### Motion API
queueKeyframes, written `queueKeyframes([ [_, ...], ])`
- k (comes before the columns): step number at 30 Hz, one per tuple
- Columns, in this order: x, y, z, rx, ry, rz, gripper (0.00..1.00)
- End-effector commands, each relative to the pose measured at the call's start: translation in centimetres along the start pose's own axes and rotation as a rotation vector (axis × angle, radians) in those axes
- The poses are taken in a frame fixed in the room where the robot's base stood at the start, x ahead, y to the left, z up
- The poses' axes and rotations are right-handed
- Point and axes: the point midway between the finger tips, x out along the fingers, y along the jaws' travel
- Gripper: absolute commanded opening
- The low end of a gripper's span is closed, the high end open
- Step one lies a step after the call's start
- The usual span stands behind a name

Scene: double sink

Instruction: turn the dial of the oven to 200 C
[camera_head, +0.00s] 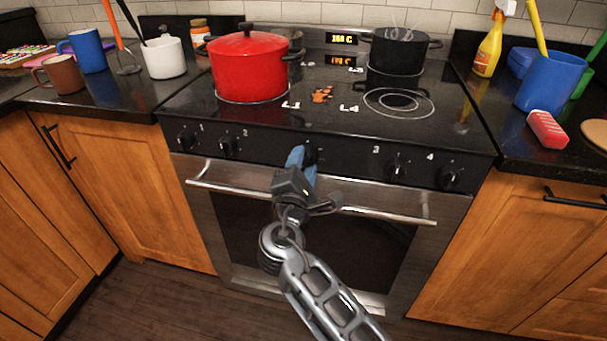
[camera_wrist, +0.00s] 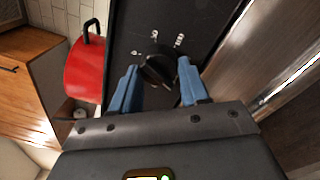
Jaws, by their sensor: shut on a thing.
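The oven dial (camera_head: 311,154) is the middle knob on the black front panel of the stove. In the wrist view the black dial (camera_wrist: 157,68) sits between my two blue fingers, with white marks on the panel around it. My gripper (camera_head: 303,158) reaches the panel from the front and is shut on the dial; it also shows in the wrist view (camera_wrist: 158,82). Two small orange displays (camera_head: 342,38) glow on the back panel; the upper one ends in C, but its digits are too small to read surely. My fingers partly hide the dial in the head view.
The oven door handle (camera_head: 385,212) runs just below the panel, close under my gripper. Burner knobs (camera_head: 227,145) stand left of the dial and others (camera_head: 398,167) right. A red pot (camera_head: 247,70) and a black pot (camera_head: 398,52) stand on the cooktop.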

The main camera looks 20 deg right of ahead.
Motion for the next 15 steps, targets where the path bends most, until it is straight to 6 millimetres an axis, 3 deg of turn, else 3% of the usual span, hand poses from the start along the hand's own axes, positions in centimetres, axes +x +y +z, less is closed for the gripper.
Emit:
queueKeyframes([
  [15, -0.03, -0.07, -0.02, 0.075, -0.005, -0.001, 0.14],
])
